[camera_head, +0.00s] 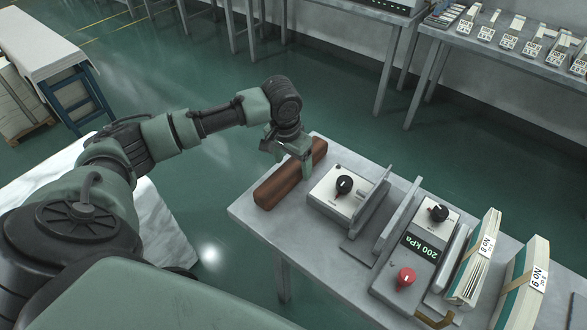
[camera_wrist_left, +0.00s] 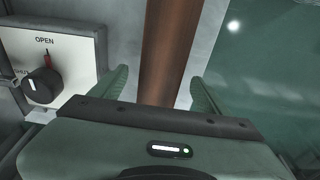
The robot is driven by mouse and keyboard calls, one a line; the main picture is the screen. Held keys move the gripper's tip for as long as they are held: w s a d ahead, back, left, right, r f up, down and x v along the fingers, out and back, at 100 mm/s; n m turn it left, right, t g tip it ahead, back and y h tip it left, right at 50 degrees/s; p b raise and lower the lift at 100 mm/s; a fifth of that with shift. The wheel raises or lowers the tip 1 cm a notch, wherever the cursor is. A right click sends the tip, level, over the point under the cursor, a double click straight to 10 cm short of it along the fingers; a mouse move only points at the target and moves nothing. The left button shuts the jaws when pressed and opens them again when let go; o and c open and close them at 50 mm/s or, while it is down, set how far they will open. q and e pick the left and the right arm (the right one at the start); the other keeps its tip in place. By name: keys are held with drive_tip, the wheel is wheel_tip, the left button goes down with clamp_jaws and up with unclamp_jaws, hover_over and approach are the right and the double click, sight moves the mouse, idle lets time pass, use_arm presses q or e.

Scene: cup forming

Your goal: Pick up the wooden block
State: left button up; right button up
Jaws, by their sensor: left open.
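The wooden block (camera_head: 286,178) is a long reddish-brown bar lying on the left end of the grey table, near its edge. My left gripper (camera_head: 290,163) is over the block in the head view, its fingers pointing down. In the left wrist view the block (camera_wrist_left: 170,55) runs upward between the two green fingertips (camera_wrist_left: 158,88), with a gap on each side. The left gripper is open and apart from the block. My right gripper is in neither view.
Right of the block is a box with a black knob (camera_head: 344,185), marked OPEN in the wrist view. Grey upright plates (camera_head: 395,215), a 200 kPa gauge box (camera_head: 420,250) with a red knob, and numbered stacks (camera_head: 478,258) stand farther right. The table's left edge is close to the block.

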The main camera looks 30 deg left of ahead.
sight(294, 164)
use_arm(q)
drive_tip(key=shift+w+f, duration=0.15)
drive_tip(key=shift+f, duration=0.55)
drive_tip(key=shift+w+f, duration=0.1)
drive_tip(key=shift+f, duration=0.4)
clamp_jaws()
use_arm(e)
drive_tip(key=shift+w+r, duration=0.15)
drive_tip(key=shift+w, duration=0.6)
use_arm(q)
drive_tip(key=shift+r, duration=0.2)
drive_tip(key=shift+w+r, duration=0.1)
drive_tip(key=shift+r, duration=0.1)
wheel_tip(294, 164, up, 19)
drive_tip(key=shift+r, duration=0.2)
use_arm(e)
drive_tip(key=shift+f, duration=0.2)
